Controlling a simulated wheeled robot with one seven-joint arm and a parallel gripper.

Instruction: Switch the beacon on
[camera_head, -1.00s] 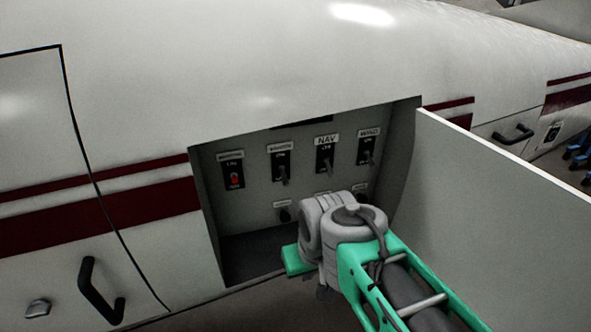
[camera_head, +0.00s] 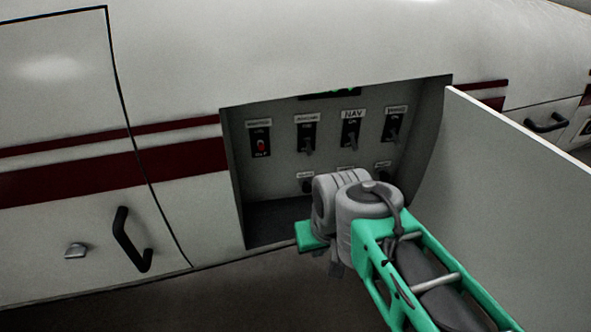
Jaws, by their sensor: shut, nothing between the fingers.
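The recessed switch panel (camera_head: 290,185) is in the side of a white body. Its top row has a switch with a red part (camera_head: 261,146), a second switch (camera_head: 306,140), a switch labelled NAV (camera_head: 351,133) and a right-hand switch (camera_head: 393,125). The grey levers appear to point downward. Most labels, including any for the beacon, are too blurred to read. My grey wrist is in front of the recess's lower right, hiding parts of the lower row, where a left switch (camera_head: 306,185) and a right switch (camera_head: 382,172) show partly.
An open white door panel (camera_head: 500,190) stands right of the recess, close to my arm. A dark display (camera_head: 330,94) with a green glow shows under the recess's top edge. A black handle (camera_head: 128,240) and a small latch (camera_head: 75,251) are at left.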

